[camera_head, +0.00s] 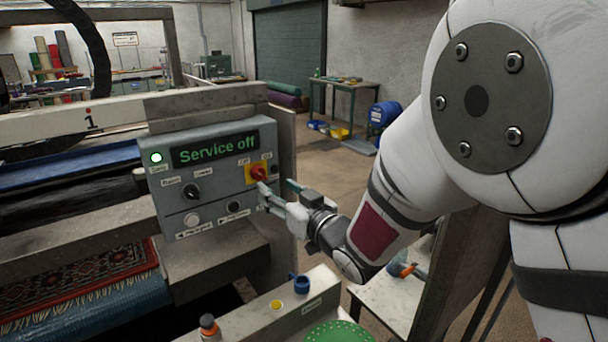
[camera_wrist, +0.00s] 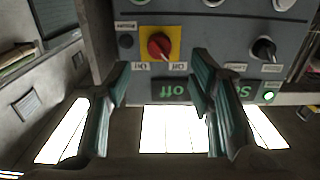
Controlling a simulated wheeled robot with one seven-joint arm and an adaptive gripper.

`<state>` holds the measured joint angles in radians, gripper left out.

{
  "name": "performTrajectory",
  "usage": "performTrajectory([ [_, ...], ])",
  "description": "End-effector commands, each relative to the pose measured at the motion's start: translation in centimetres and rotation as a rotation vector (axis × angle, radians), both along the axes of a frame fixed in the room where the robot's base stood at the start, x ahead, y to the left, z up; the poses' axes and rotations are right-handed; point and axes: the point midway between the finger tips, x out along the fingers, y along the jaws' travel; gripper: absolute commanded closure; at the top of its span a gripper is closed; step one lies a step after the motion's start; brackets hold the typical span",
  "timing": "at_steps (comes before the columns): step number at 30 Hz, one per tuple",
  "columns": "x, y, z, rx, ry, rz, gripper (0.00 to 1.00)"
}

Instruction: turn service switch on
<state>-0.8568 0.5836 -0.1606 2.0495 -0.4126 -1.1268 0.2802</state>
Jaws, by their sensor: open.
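The service switch (camera_head: 259,172) is a red rotary knob on a yellow plate at the right of the grey control panel (camera_head: 213,200). The panel's green display (camera_head: 215,149) reads "Service off". My gripper (camera_head: 276,189) is open and empty, its fingertips just in front of the panel near the knob. In the wrist view, upside down, the red knob (camera_wrist: 160,46) shows beyond the gap between the open fingers (camera_wrist: 163,72). The fingers appear apart from the knob. Part of the display (camera_wrist: 175,90) shows between them.
A black selector knob (camera_head: 191,190), a lit white-green lamp (camera_head: 156,157) and push buttons share the panel. A patterned rug (camera_head: 80,280) lies at lower left. Open floor lies behind.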

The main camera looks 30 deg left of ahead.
Motion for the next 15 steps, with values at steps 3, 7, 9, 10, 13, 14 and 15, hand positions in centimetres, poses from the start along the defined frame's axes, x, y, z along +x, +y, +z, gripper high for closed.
performTrajectory([
  [3, 1.0, 2.2, 0.0, -0.001, -0.002, 0.001, 0.51],
  [7, 2.1, 4.2, 0.0, 0.0, -0.001, 0.001, 0.51],
  [9, 2.6, 5.1, 0.0, 0.0, -0.001, 0.0, 0.51],
  [10, 2.8, 5.4, 0.0, 0.0, -0.001, -0.001, 0.51],
  [13, 3.3, 6.3, 0.0, -0.001, 0.0, -0.001, 0.51],
  [14, 3.4, 6.5, 0.0, -0.001, 0.0, -0.001, 0.51],
  [15, 3.5, 6.7, 0.0, 0.0, 0.0, -0.001, 0.51],
])
